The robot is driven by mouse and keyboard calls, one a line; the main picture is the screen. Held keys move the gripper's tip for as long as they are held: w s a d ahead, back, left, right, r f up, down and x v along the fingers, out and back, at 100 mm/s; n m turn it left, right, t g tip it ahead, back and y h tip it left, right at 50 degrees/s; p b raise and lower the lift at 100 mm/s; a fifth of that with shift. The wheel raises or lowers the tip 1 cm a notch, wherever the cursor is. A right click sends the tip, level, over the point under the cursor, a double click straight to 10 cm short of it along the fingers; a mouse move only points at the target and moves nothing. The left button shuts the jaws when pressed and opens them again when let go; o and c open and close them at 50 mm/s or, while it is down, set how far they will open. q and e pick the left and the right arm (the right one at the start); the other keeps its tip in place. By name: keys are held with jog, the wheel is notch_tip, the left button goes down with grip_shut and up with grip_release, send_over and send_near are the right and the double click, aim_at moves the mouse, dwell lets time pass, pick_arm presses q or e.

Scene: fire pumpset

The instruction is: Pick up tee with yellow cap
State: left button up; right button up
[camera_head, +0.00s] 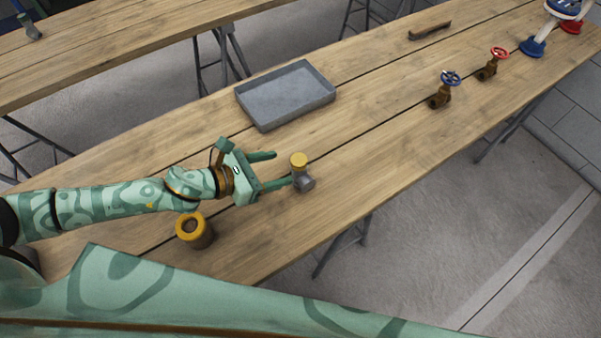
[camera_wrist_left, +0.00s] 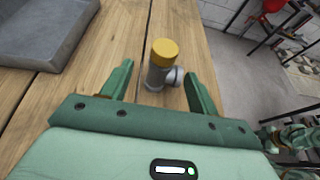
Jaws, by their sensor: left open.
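The tee with yellow cap (camera_head: 301,174) stands upright on the wooden table, a grey body with a side branch under a yellow top. It also shows in the left wrist view (camera_wrist_left: 160,64), beyond and between the fingers. My left gripper (camera_head: 275,170) is open, its fingers pointing at the tee, with one fingertip close to the tee's near side. I cannot tell whether that finger touches it. In the left wrist view my left gripper (camera_wrist_left: 160,83) has nothing held between its fingers. My right gripper is not in view.
A grey metal tray (camera_head: 286,95) lies behind the tee. A yellow-topped brown ring-shaped part (camera_head: 194,230) stands beside my left forearm. A blue-wheeled valve (camera_head: 443,90), a red-wheeled valve (camera_head: 489,65) and a brown bar (camera_head: 430,31) lie farther right. The table between tee and valves is clear.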

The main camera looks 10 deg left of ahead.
aim_at(306, 161)
pick_arm(q)
jog(key=x, duration=0.3)
jog(key=shift+s, duration=0.1)
jog(key=b+x, duration=0.1)
jog(key=x, duration=0.4)
jog(key=shift+w+d, duration=0.25)
jog(key=shift+d, duration=0.15)
jog(key=shift+r, duration=0.1)
jog(key=c, duration=1.3)
